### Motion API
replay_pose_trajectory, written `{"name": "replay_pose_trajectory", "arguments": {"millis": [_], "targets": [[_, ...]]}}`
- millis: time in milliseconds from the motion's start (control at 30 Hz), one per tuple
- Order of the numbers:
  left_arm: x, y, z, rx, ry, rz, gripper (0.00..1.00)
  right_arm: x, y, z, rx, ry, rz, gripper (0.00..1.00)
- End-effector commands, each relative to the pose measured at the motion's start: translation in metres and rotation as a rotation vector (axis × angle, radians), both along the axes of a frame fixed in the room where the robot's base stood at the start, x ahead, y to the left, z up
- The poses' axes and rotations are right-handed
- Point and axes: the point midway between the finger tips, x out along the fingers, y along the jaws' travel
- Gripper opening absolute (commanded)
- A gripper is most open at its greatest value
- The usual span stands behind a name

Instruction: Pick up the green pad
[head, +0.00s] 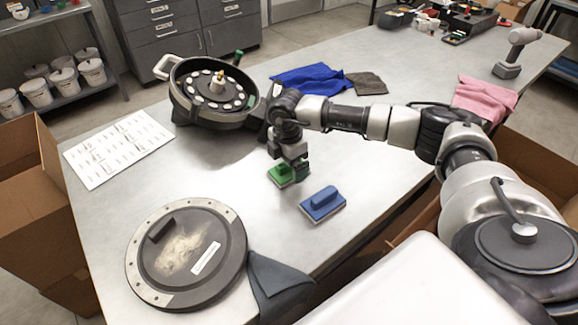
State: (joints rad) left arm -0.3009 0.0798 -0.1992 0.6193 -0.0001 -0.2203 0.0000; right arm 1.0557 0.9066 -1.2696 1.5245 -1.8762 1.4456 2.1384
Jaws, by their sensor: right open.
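The green pad (279,177) lies on the grey table (352,225), just left of and behind a blue pad (323,204). My right gripper (298,177) is open and points down at the right side of the green pad. Its fingers hide part of the pad, and I cannot tell whether they touch it. The blue pad has a raised handle and sits apart from the gripper. My left gripper is not in view.
A round dark seed meter (211,97) stands behind the gripper. A round dusty lid (160,290) and a dark cloth (277,285) lie at the front left. A printed sheet (118,148) lies left. Blue cloth (305,80) and pink cloth (484,97) lie farther back.

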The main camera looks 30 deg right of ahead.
Motion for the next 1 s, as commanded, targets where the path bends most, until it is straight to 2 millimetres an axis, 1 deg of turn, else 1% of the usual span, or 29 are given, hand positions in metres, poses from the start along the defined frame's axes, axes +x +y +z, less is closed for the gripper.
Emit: {"name": "replay_pose_trajectory", "arguments": {"millis": [100,167,400,767,1000], "targets": [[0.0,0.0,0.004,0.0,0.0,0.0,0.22,0.0,0.0,-0.013,0.0,0.0,0.001,0.98],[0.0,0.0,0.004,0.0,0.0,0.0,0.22,0.0,0.0,-0.017,0.0,0.0,0.001,0.98],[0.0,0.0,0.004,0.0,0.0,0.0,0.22,0.0,0.0,-0.019,0.0,-0.001,0.001,0.98],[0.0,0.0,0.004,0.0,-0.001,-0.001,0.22,0.0,0.0,-0.019,0.001,-0.001,0.001,0.43],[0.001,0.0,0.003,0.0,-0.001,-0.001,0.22,0.0,0.0,-0.018,0.001,-0.002,0.0,0.42]]}}
